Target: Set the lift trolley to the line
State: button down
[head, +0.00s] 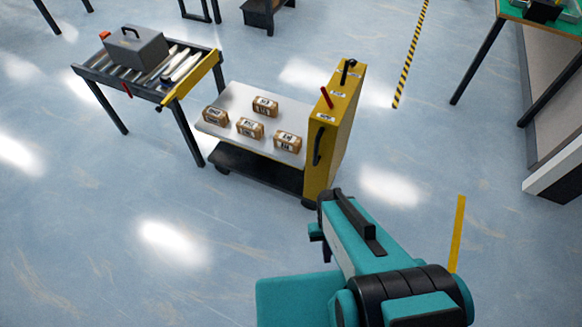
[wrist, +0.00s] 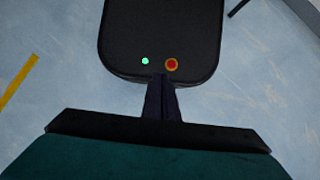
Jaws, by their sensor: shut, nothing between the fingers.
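The lift trolley (head: 225,98) stands just right of a roller conveyor in the head view. It has a pale platform carrying several small brown labelled boxes, a dark lower base, and a yellow upright (head: 345,125) on its right. The upright bears a black side handle (head: 318,146), a red lever (head: 327,97) and a black top lever (head: 347,71). A plain yellow floor line (head: 458,234) lies right of my arm and shows in the wrist view (wrist: 20,80). My gripper (wrist: 162,80) has its dark fingers together and empty, apart from the trolley, which the wrist view does not show.
The roller conveyor (head: 92,75) carries a grey case and pale items. A yellow-black striped floor strip (head: 411,55) runs behind the trolley to the right. A green-topped table (head: 568,28) stands far right. Open floor lies in front and at left.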

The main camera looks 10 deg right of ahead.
jog(key=f+b, duration=0.4)
jog(key=b, duration=0.1)
jog(key=shift+s+f, duration=0.25)
jog(key=shift+f, duration=0.15)
jog(key=c, duration=2.5)
grip_release()
jog(key=o, duration=0.7)
jog(key=shift+o, duration=0.2)
jog(key=shift+a, duration=0.1)
